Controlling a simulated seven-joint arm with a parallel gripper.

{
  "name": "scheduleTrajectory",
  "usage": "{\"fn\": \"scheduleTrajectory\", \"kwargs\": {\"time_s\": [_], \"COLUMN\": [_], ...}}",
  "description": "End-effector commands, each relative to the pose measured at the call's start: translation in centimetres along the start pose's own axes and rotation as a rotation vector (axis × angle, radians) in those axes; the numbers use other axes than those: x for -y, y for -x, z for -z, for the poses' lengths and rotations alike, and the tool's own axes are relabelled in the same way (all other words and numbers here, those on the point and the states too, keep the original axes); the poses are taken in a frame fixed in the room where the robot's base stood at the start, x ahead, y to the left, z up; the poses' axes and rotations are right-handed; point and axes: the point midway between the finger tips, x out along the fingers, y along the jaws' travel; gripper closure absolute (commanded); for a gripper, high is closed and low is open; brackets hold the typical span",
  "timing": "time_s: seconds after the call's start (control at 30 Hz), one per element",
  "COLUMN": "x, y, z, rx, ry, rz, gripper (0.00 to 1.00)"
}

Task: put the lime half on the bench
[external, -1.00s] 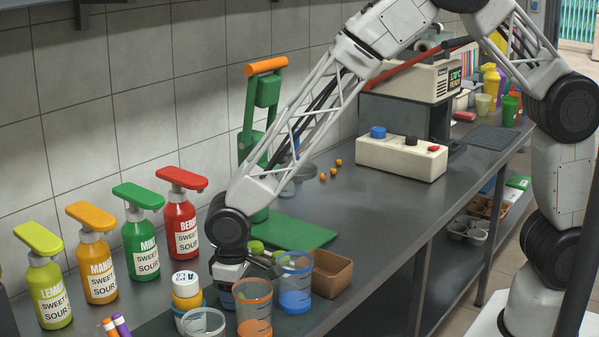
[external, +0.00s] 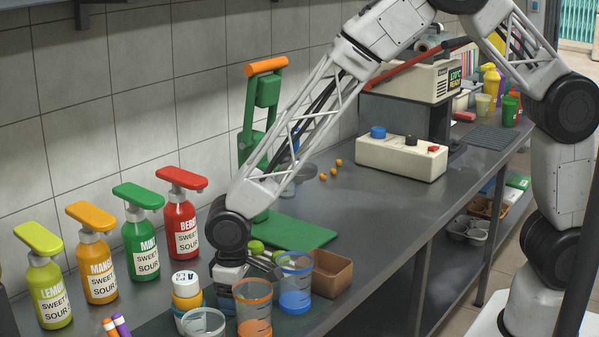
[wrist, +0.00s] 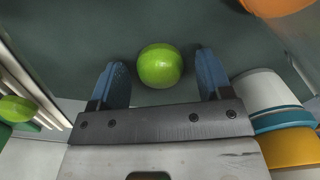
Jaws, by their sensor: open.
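A bright green round lime piece (wrist: 160,65) lies between my fingertips in the wrist view, on a dark green-grey surface. Its rounded skin shows; no cut face is seen. My gripper (wrist: 160,80) is open, with one blue finger on each side of the piece and a visible gap to both. In the external view my gripper (external: 230,290) points down at the near end of the bench (external: 370,215), its fingers mostly hidden behind the cups. Another green lime piece (wrist: 15,108) shows at the left of the wrist view; a green piece (external: 257,247) is also seen behind the blue cup.
An orange cup (external: 253,312), blue cup (external: 295,285), clear cup (external: 204,323) and yellow jar (external: 187,299) crowd around my gripper. A brown box (external: 332,274) stands to the right. Syrup pumps line the wall.

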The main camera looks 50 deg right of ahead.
Motion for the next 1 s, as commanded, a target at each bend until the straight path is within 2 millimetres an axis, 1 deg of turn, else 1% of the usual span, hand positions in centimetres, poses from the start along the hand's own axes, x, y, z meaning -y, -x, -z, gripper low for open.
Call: {"fn": "scheduleTrajectory", "kwargs": {"time_s": [0.17, 0.37, 0.8, 1.0], "x": [0.0, 0.0, 0.0, 0.0], "y": [0.7, 2.6, 9.4, 11.5], "z": [0.0, 0.0, 0.0, 0.0], "rx": [-0.001, -0.002, -0.002, -0.001], "ry": [0.000, 0.000, 0.000, 0.000], "rz": [0.000, 0.001, 0.001, 0.000], "gripper": [0.28, 0.28, 0.28, 0.28]}}
